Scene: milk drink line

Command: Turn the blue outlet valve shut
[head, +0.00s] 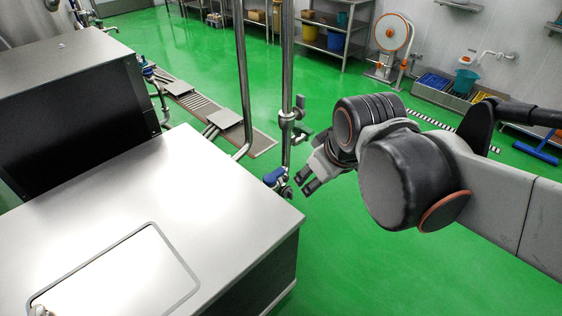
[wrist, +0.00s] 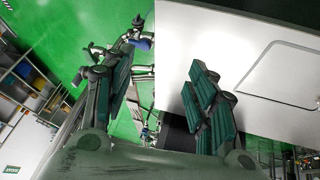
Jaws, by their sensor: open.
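A blue valve handle (head: 273,177) sits low on a vertical steel pipe, just beyond the right corner of the steel cabinet top. In the wrist view a blue handle (wrist: 145,44) shows between and beyond my fingertips, near the cabinet edge. My gripper (head: 305,180) is open and empty, immediately right of the valve, with its fingers pointing left and down toward it. In the wrist view my gripper (wrist: 162,62) shows two spread, green-padded fingers with nothing between them. I cannot tell whether a fingertip touches the valve.
The steel cabinet top (head: 150,200) fills the lower left. The vertical pipe (head: 287,80) carries another fitting (head: 292,116) above the valve. A second blue-handled valve (head: 147,68) is farther back beside the dark-fronted box. The green floor (head: 370,275) to the right is clear.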

